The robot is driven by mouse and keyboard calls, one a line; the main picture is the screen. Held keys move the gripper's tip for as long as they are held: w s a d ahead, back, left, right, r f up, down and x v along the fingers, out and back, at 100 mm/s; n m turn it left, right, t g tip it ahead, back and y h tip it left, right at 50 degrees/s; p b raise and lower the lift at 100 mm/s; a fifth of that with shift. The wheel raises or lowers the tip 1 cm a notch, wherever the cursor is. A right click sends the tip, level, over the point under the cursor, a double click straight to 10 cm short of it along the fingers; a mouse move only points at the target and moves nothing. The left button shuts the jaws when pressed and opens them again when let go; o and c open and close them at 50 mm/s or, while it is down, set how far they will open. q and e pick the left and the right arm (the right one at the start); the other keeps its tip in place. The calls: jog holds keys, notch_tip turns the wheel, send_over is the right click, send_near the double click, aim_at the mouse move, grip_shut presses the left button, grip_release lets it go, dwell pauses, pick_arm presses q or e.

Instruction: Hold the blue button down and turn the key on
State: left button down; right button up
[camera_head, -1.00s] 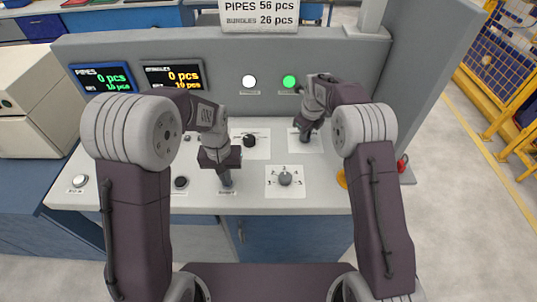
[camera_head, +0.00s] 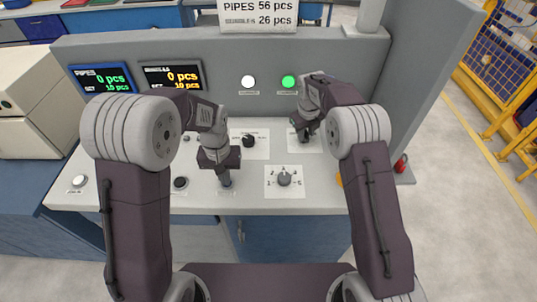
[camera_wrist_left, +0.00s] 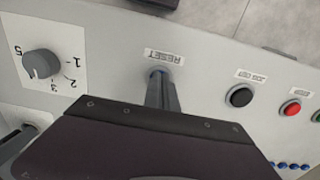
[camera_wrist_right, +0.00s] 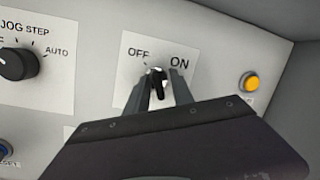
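The blue button, labelled RESET, is mostly hidden under my left gripper; only a bluish edge (camera_wrist_left: 158,73) shows in the left wrist view. My left gripper (camera_wrist_left: 161,84) has its fingers together, tips down at the button; whether it is pressed in cannot be told. It also shows in the head view (camera_head: 226,179). The key (camera_wrist_right: 157,88) stands in its switch on a plate marked OFF and ON. My right gripper (camera_wrist_right: 160,82) has its fingers apart, one on each side of the key, with a gap visible. In the head view the right gripper (camera_head: 303,135) hides the key.
A numbered selector knob (camera_head: 284,178) sits between the grippers, and a mode knob (camera_head: 249,140) sits behind. A yellow button (camera_wrist_right: 249,82) is right of the key plate. A green lamp (camera_head: 288,81) and a white lamp (camera_head: 248,81) are on the back panel.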

aim_at(306, 130)
jog(key=shift+s+a+f, duration=0.15)
jog(key=shift+a+f, duration=0.1)
jog(key=shift+r, duration=0.2)
jog(key=shift+w+v, duration=0.2)
jog(key=shift+v, duration=0.75)
jog(key=shift+w+v, duration=0.25)
jog(key=shift+v, duration=0.7)
jog(key=shift+w+d+r, duration=0.1)
jog(key=shift+d, duration=0.1)
